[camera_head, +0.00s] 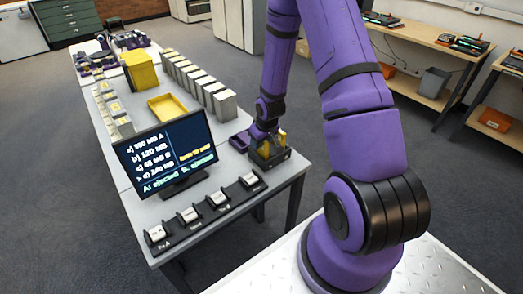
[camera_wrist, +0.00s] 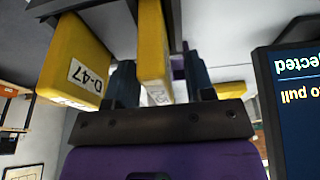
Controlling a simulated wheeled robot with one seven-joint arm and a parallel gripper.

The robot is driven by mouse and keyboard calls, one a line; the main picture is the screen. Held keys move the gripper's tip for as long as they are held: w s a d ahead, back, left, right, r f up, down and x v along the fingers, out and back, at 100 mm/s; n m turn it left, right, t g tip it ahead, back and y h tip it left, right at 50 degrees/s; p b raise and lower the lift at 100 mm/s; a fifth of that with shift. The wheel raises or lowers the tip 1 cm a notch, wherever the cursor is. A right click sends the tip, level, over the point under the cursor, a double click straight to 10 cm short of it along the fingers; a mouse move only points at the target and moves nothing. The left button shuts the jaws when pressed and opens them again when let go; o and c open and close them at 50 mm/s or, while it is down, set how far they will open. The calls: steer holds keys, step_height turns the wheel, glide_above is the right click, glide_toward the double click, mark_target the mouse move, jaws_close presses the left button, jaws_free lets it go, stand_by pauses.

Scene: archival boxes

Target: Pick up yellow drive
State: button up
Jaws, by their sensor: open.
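A black holder (camera_head: 272,158) sits at the near right corner of the long table with yellow drives standing in it. In the wrist view, one yellow drive (camera_wrist: 153,42) stands between the fingers of my gripper (camera_wrist: 158,78), its label edge-on and unreadable. A second yellow drive labelled D-47 (camera_wrist: 75,62) stands beside it, outside the fingers on the left. My gripper is open around the first drive; I cannot tell whether a finger touches it. In the head view, my gripper (camera_head: 262,138) is at the holder and partly hides the drives.
A monitor (camera_head: 165,155) stands close by on the table, also at the right of the wrist view (camera_wrist: 295,100). A strip with several switches (camera_head: 203,212) lies in front. A yellow tray (camera_head: 168,107) and rows of grey boxes (camera_head: 196,82) stand farther back.

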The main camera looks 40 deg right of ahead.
steer(key=shift+w+f, duration=0.1)
steer(key=shift+f, duration=0.25)
jaws_close()
steer(key=shift+r, duration=0.1)
